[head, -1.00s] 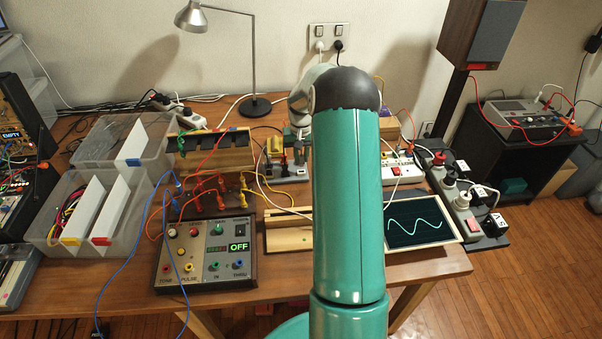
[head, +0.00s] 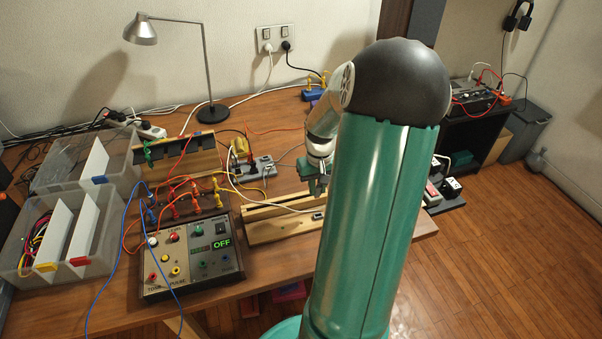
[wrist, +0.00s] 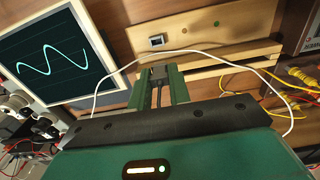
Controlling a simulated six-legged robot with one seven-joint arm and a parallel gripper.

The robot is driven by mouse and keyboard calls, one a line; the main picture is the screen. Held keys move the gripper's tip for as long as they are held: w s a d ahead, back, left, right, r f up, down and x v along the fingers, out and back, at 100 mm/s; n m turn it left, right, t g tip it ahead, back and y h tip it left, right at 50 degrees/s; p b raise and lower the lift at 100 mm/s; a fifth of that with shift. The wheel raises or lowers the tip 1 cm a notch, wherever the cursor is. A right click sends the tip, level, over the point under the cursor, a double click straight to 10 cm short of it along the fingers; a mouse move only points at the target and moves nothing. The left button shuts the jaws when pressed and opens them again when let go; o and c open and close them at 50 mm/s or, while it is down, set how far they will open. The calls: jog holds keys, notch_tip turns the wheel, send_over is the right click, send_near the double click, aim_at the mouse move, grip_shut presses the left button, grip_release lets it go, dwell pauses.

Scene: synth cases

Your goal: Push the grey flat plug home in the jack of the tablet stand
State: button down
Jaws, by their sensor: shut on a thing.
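My gripper (wrist: 160,87) is shut on the grey flat plug (wrist: 158,73), which shows between the green fingertips in the wrist view. The jack (wrist: 156,41) is a small pale-framed socket in the wooden tablet stand (wrist: 220,35). The plug is apart from the jack, with a gap of wood between them in the picture. In the head view my gripper (head: 315,188) is just above the stand (head: 268,228), and the jack (head: 318,215) shows below it. The plug itself is not clear there. The tablet (wrist: 55,50) with a green wave is at the upper left of the wrist view.
A thin white cable (wrist: 112,74) arcs around my fingers in the wrist view. A control box (head: 190,258) reading OFF stands left of the stand, with coloured leads beside it. Clear bins (head: 30,265) are at far left.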

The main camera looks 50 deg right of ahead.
aim_at(320, 191)
jog(key=shift+s+d+f, duration=0.1)
jog(key=shift+s+f, duration=0.15)
jog(key=shift+s, duration=0.15)
notch_tip(320, 191, down, 2)
jog(key=shift+f, duration=1.85)
jog(key=shift+f, duration=1.1)
dwell(0.4)
jog(key=c, duration=1.2)
grip_release()
jog(key=shift+c, duration=0.2)
